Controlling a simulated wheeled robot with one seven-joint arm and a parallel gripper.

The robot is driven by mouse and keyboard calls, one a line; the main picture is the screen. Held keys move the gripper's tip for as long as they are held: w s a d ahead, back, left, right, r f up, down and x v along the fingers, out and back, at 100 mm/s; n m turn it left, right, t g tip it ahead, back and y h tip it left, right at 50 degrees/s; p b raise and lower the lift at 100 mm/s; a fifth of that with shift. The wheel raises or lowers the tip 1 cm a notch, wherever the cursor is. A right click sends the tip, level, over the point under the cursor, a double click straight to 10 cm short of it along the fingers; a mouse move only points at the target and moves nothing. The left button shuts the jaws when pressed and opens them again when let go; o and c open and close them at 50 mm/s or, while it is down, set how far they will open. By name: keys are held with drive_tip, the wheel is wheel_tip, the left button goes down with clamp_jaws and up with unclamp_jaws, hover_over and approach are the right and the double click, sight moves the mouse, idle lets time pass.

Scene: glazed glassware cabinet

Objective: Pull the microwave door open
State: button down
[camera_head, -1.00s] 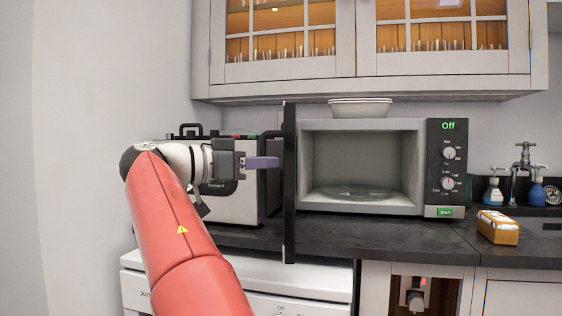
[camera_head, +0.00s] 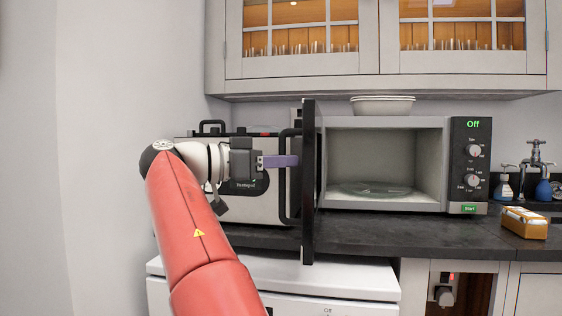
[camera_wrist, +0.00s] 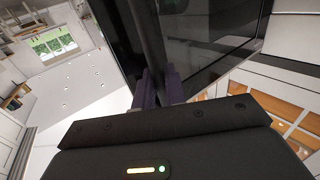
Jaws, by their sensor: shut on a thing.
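The microwave (camera_head: 437,122) stands on the dark counter with its cavity exposed and a glass turntable (camera_head: 370,189) inside. Its door (camera_head: 308,180) is swung wide open on the left side and seen nearly edge-on. The black door handle (camera_head: 284,176) is on the left face of the door. My gripper (camera_head: 294,160) reaches in from the left, its purple fingers shut on the handle. In the wrist view the purple fingers (camera_wrist: 159,88) close around the dark handle bar (camera_wrist: 148,40), with the glossy door (camera_wrist: 205,45) beside it.
A white toaster-like appliance (camera_head: 250,210) stands behind my gripper, left of the door. White bowls (camera_head: 383,105) sit on the microwave. A yellow-brown box (camera_head: 524,222) lies on the counter at right, near soap bottles (camera_head: 504,188) and a tap (camera_head: 537,160). Glazed cabinets (camera_head: 300,68) hang above.

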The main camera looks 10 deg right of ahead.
drive_tip(key=c, duration=1.5)
unclamp_jaws()
drive_tip(key=shift+w+d, duration=0.15)
drive_tip(key=shift+c, duration=0.2)
drive_tip(key=p+v, duration=0.1)
drive_tip(key=v, duration=0.7)
